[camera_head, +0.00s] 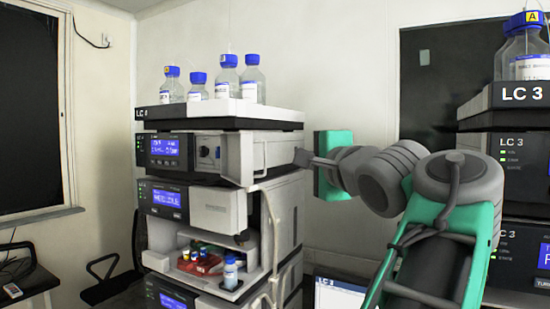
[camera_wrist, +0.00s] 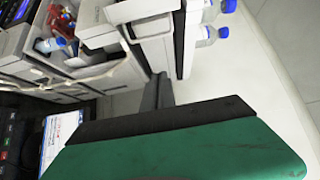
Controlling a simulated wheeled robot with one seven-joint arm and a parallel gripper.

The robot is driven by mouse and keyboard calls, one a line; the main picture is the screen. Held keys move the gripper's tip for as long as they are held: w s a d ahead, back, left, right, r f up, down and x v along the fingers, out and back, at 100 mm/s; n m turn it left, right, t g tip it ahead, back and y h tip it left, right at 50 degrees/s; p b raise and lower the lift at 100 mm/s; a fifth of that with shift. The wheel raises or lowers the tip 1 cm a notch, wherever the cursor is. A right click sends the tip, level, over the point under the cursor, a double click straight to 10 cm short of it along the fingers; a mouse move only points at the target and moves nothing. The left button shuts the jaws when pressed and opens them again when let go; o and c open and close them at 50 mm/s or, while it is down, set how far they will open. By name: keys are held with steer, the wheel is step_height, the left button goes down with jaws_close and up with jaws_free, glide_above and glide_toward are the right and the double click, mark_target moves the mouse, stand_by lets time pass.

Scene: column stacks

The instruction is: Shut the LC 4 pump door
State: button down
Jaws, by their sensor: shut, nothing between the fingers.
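The LC 4 stack stands left of centre in the head view, under a bottle tray (camera_head: 215,114). Its pump module (camera_head: 165,147) has a lit blue display. The pump door (camera_head: 272,152) stands open, swung out at the module's right, and knobs show in the front beside it. My gripper (camera_head: 299,157) is shut and empty, its fingertips at the right side of the door. I cannot tell if they touch it. In the wrist view the dark fingers (camera_wrist: 158,92) point at the stack's pale side.
Several blue-capped bottles (camera_head: 227,77) stand on the tray. Below the pump are another module (camera_head: 165,200) with a display and an open bay with red vial racks (camera_head: 200,263). The LC 3 stack (camera_head: 520,150) is close on the right. A screen (camera_head: 340,294) is low between the stacks.

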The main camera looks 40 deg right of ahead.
mark_target(243, 157)
steer(key=w+p, duration=0.1)
steer(key=w, duration=0.6)
steer(key=shift+w+a+p, duration=0.35)
steer(key=shift+a+p, duration=0.05)
steer(key=shift+a, duration=0.05)
steer(key=shift+a, duration=0.1)
steer(key=shift+f, duration=0.1)
